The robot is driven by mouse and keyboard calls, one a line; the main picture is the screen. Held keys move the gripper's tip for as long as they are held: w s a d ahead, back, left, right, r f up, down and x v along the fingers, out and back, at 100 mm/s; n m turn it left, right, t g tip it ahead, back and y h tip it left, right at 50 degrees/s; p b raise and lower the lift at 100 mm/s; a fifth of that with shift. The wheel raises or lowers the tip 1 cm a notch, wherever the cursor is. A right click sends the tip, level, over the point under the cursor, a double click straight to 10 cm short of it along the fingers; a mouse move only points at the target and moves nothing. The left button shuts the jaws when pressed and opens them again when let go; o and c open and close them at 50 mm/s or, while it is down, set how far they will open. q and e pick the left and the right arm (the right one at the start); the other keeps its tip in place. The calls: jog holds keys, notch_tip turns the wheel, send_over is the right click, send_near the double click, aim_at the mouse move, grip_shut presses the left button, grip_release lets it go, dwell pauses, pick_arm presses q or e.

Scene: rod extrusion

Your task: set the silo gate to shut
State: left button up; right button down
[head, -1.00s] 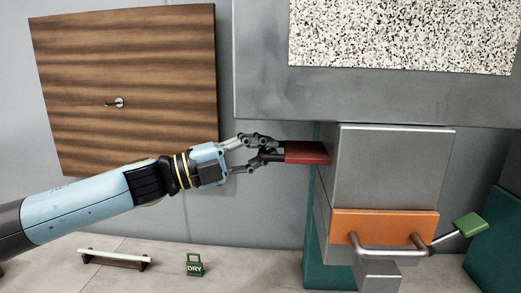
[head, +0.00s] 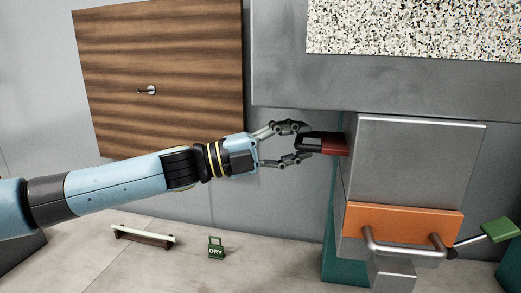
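The silo gate is a red slide plate (head: 334,146) with a dark loop handle (head: 311,142) at its left end. It sticks out a short way from the left side of the grey metal box under the silo. How far it reaches inside is hidden. My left gripper (head: 306,143) is open, its fingers spread above and below the handle. I cannot tell whether a fingertip touches it. The silo (head: 290,65) is a grey body with a speckled pellet window (head: 410,28). My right gripper is not in view.
An orange block (head: 405,222) with a metal bar handle (head: 400,250) sits at the box's lower front. A green-ended lever (head: 500,230) is at right. A wooden panel (head: 160,75) hangs on the wall. A green DRY tag (head: 216,249) and a pale bar on a stand (head: 143,236) are below.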

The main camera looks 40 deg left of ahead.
pick_arm(q)
jog(key=v, duration=1)
jog(key=shift+s, duration=0.25)
jog(key=shift+a+f, duration=0.15)
